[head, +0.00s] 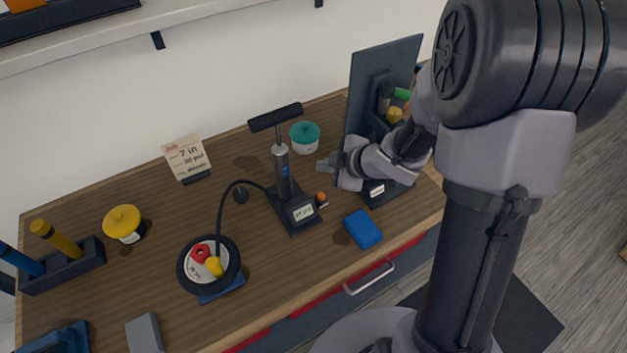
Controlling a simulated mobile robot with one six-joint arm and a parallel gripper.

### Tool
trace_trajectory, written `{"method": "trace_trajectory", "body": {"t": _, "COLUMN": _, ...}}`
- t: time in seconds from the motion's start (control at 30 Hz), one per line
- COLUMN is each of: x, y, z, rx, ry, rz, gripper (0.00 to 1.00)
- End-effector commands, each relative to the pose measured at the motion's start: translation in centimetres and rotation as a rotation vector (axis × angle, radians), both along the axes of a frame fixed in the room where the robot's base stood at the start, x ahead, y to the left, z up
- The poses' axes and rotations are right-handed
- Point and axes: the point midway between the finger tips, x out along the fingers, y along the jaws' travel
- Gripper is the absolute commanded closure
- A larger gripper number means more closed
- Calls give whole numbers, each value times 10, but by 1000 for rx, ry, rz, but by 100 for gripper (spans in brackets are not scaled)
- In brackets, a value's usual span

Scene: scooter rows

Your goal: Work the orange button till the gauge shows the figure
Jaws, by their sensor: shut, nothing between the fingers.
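A floor pump (283,172) with a black handle stands on the wooden bench, on a dark base. The gauge display (304,212) on the base is lit pale; its figure is too small to read surely. The orange button (321,196) is at the right side of the base. My gripper (322,165) is shut and empty, above and behind the button in the picture, apart from it. A cream card (187,155) stands at the back left; it seems to read 7 in and a psi figure I cannot read surely.
A black hose runs from the pump to a small wheel (184,272). A blue block (363,229) lies right of the base. A teal-lidded tub (305,137) stands behind the pump. A dark upright panel (368,85) stands at right. A yellow-lidded tub (123,222) is at left.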

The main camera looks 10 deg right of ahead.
Motion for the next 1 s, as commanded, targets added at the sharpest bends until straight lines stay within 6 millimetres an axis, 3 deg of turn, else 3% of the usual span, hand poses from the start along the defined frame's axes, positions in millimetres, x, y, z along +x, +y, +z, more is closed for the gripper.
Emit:
{"method": "trace_trajectory", "body": {"t": 0.43, "x": 0, "y": 0, "z": -9, "rx": 0, "ry": -1, "rz": -3, "gripper": 100}}
{"method": "trace_trajectory", "body": {"t": 1.0, "x": 0, "y": 0, "z": -85, "rx": 0, "ry": 0, "rz": -3, "gripper": 100}}
